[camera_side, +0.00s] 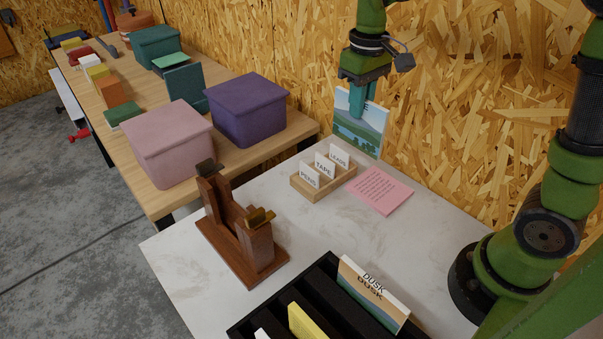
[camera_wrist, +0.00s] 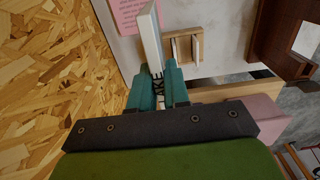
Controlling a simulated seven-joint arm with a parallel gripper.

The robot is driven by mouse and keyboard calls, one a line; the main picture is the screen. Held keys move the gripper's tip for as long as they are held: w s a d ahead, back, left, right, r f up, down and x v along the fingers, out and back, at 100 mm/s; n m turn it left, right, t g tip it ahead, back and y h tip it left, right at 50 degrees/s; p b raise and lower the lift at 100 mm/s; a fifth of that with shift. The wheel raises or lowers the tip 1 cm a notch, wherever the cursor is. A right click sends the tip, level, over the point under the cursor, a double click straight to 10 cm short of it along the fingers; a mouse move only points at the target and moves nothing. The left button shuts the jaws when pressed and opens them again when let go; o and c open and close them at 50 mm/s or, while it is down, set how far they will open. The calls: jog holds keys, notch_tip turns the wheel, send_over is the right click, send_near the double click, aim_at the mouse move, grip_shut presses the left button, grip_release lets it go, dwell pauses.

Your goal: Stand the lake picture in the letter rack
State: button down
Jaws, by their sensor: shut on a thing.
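The lake picture (camera_side: 357,132) is a thin panel with blue sky, green hills and water. My gripper (camera_side: 366,97) is shut on its upper edge and holds it upright near the chipboard wall.
A black slotted holder (camera_side: 318,292) with a "DUSK" picture (camera_side: 372,294) and a yellow card (camera_side: 307,322) is at the front. A small card tray (camera_side: 312,193) and a pink note (camera_side: 375,190) lie below the lake picture. Pink (camera_side: 168,143) and purple (camera_side: 248,108) boxes stand behind.

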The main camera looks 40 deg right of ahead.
notch_tip(320, 180, up, 3)
jog(key=shift+r, duration=0.15)
jog(key=s+a, duration=0.3)
jog(key=a, duration=0.7)
send_over(348, 311)
jog(key=s+a, duration=0.1)
jog(key=a, duration=0.1)
notch_tip(348, 311, down, 4)
notch_tip(348, 311, down, 11)
jog(key=shift+s+a+f, duration=0.1)
jog(key=shift+s+a, duration=0.05)
